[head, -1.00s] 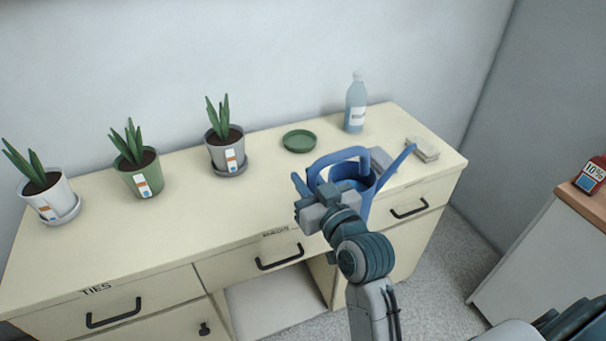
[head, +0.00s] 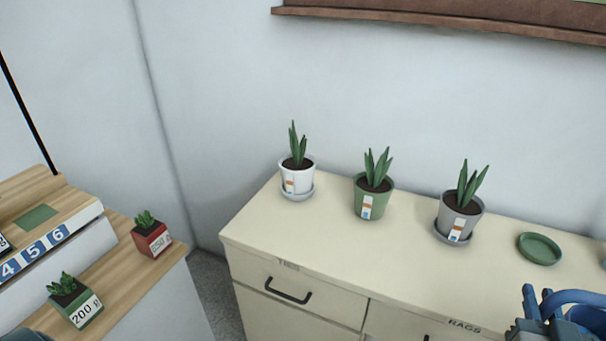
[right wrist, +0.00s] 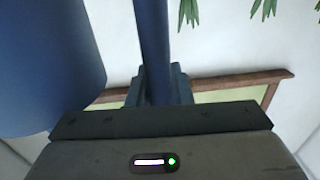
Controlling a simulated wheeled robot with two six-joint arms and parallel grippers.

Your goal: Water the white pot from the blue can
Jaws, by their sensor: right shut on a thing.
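The white pot (head: 296,178) stands on a saucer at the far left end of the cream cabinet, with a green plant in it. The blue can (head: 584,318) is at the bottom right corner of the head view, mostly cut off by the frame. My right gripper (head: 541,327) is beside it there. In the right wrist view my right gripper (right wrist: 158,88) is shut on the can's blue handle (right wrist: 152,40), and the can's body (right wrist: 45,65) fills the left side. The spout is not clearly seen. My left gripper is not in view.
A green pot (head: 373,198) and a grey pot (head: 460,213) stand right of the white one. An empty green saucer (head: 539,248) lies further right. The cabinet top's front stretch is clear.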

